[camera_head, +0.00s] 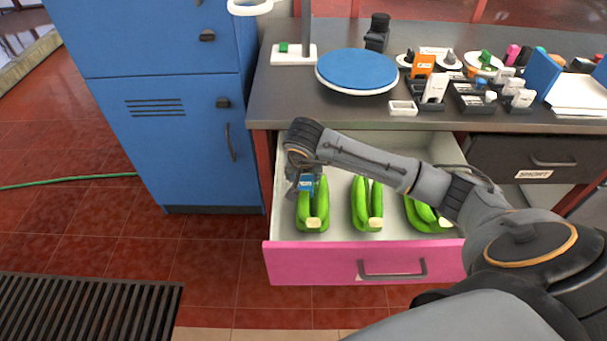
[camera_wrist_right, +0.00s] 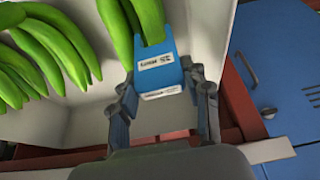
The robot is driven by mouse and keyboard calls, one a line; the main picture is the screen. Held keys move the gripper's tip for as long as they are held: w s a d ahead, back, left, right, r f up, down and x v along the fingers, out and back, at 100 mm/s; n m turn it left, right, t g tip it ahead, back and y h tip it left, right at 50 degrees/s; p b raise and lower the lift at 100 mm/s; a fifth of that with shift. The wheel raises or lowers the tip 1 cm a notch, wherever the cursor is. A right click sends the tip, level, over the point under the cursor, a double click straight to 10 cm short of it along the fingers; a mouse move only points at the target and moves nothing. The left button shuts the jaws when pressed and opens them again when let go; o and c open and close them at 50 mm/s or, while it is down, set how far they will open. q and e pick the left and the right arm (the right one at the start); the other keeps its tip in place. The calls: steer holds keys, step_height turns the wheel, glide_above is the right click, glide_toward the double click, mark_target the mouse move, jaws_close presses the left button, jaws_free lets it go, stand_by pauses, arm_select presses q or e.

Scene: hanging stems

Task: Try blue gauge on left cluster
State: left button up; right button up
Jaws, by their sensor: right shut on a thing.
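Three green banana clusters lie in the open pink-fronted drawer (camera_head: 310,264): the left cluster (camera_head: 313,207), the middle cluster (camera_head: 367,204) and a right cluster (camera_head: 424,215) partly hidden by my right arm. My right gripper (camera_head: 303,184) is shut on the blue gauge (camera_head: 306,183) at the far end of the left cluster. In the right wrist view the blue gauge (camera_wrist_right: 160,72) sits between the fingers, and its far edge meets or overlaps the left cluster (camera_wrist_right: 135,22). My left gripper is not in view.
The grey worktop (camera_head: 290,100) above the drawer holds a blue round scale plate (camera_head: 357,71), a small white tray (camera_head: 403,108) and several labelled gauges and tools. A blue cabinet (camera_head: 180,130) stands left of the drawer. The red tiled floor in front is mostly free.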

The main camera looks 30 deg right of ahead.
steer(key=shift+f+b, duration=0.45)
steer(key=shift+f, duration=0.1)
steer(key=shift+f, duration=0.2)
steer(key=shift+f+b, duration=0.4)
steer(key=shift+b, duration=0.15)
steer(key=shift+f+b, duration=0.55)
steer(key=shift+f, duration=0.15)
stand_by(0.6)
steer(key=shift+r, duration=0.15)
stand_by(0.4)
steer(key=shift+r+p, duration=1.1)
steer(key=shift+r, duration=0.4)
steer(key=shift+r+p, duration=1.45)
steer(key=shift+r, duration=1.2)
steer(key=shift+r, duration=0.1)
